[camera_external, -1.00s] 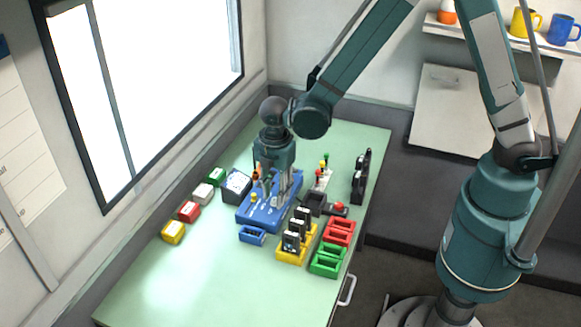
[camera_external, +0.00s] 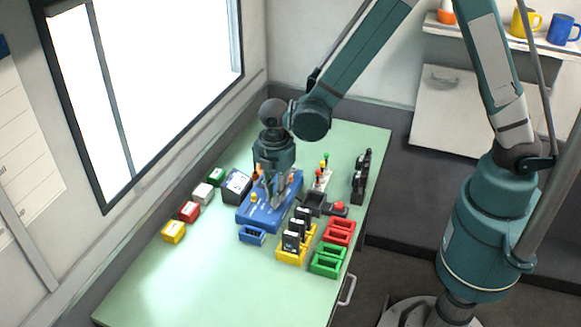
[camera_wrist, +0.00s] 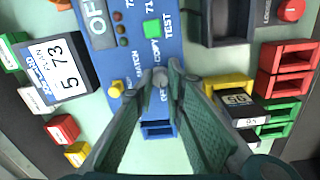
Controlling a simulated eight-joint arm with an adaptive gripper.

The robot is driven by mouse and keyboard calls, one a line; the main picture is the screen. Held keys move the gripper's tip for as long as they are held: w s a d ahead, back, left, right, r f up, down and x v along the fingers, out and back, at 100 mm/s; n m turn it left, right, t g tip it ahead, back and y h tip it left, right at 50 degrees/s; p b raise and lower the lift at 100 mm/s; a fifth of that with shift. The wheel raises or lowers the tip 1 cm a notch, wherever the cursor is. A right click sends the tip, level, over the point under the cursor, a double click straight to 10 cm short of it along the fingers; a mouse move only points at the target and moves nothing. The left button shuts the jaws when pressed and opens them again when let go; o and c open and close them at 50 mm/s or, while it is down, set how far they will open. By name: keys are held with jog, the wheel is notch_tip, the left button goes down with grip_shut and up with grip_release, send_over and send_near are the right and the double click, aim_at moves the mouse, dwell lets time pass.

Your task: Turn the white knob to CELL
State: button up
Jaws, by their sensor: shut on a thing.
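The white knob (camera_wrist: 160,79) stands on the blue panel (camera_wrist: 138,60), between the tips of my gripper (camera_wrist: 162,70) in the wrist view. My gripper is shut on the knob, with a fingertip on each side of it. The fingers hide part of the knob's surroundings, and I cannot tell which way it points or read the CELL label. COPY, TEST and part of BATCH show on the panel. In the external view my gripper (camera_external: 281,197) points down at the blue panel (camera_external: 253,215), and the knob is hidden there.
A yellow knob (camera_wrist: 116,88), a green button (camera_wrist: 152,28) and an OFF display (camera_wrist: 97,18) are on the panel. Yellow (camera_external: 284,257), red and green holders stand to the right. The table's front left is clear.

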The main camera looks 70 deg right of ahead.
jog(key=m+b, duration=0.3)
jog(key=m, duration=0.2)
jog(key=shift+f+m, duration=0.1)
jog(key=shift+m, duration=0.2)
jog(key=m+b, duration=0.2)
jog(key=m, duration=0.4)
jog(key=shift+b, duration=0.3)
dwell(0.3)
jog(key=o, duration=0.9)
jog(key=shift+r, duration=0.25)
jog(key=shift+s+a+r, duration=0.1)
jog(key=shift+r, duration=2.85)
jog(key=shift+a+r, duration=0.1)
jog(key=shift+r, duration=2.8)
